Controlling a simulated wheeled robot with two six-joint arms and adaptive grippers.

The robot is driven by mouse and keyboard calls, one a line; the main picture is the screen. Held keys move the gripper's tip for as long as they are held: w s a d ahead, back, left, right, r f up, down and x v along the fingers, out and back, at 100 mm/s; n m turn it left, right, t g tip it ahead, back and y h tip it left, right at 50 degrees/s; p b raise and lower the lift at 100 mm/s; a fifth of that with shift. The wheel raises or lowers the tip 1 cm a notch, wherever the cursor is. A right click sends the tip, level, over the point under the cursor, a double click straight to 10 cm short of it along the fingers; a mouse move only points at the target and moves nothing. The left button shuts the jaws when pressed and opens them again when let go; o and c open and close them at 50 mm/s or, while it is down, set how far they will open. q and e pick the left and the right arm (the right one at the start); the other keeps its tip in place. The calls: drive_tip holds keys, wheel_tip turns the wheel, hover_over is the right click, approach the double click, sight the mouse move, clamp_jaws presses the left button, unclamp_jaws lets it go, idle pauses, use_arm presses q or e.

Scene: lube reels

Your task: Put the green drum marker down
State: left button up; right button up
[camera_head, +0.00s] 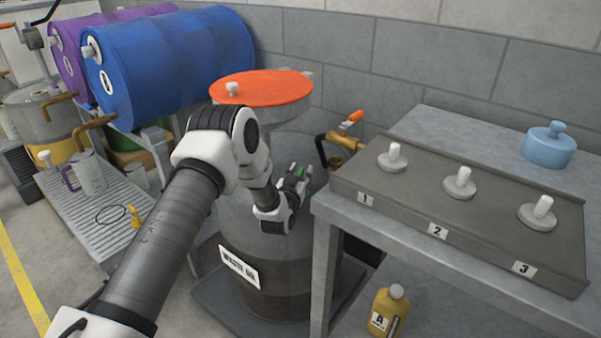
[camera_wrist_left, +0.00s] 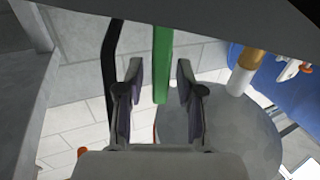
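My left gripper (camera_head: 293,181) is over the grey waste-oil drum (camera_head: 235,222), below and right of the orange-topped funnel (camera_head: 262,88). A small green piece (camera_head: 305,172), which looks like the green drum marker, shows at its fingertips. In the left wrist view, the green bar (camera_wrist_left: 162,60) stands between the two fingers of my left gripper (camera_wrist_left: 159,72). Gaps show on both sides of it, so the fingers look open and apart from it. Whether its end touches the drum is hidden. My right gripper is not in view.
A brass valve with an orange handle (camera_head: 348,130) is right of the gripper. A grey bench (camera_head: 440,118) carries three numbered white-knobbed lids and a light-blue pot (camera_head: 549,146). A yellow bottle (camera_head: 388,310) stands below. Blue (camera_head: 175,65) and purple drums lie at the back left.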

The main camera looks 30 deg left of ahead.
use_arm(q)
drive_tip(key=shift+r, duration=0.1)
drive_tip(key=shift+r, duration=0.2)
drive_tip(key=v, duration=1.2)
drive_tip(key=s+d+f+m+g+h, duration=0.1)
drive_tip(key=s+d+f+g+h, duration=0.2)
drive_tip(key=s+d+f+g, duration=0.55)
drive_tip(key=s+d+f+m+g+h, duration=0.25)
drive_tip(key=s+d+f, duration=0.25)
drive_tip(key=s+f, duration=0.75)
drive_tip(key=s+d+f+g, duration=0.2)
drive_tip(key=s+g, duration=0.4)
drive_tip(key=s, duration=0.8)
wheel_tip(320, 180, up, 12)
drive_tip(key=p, duration=1.2)
drive_tip(key=shift+d+f, duration=0.2)
drive_tip(key=shift+d, duration=0.05)
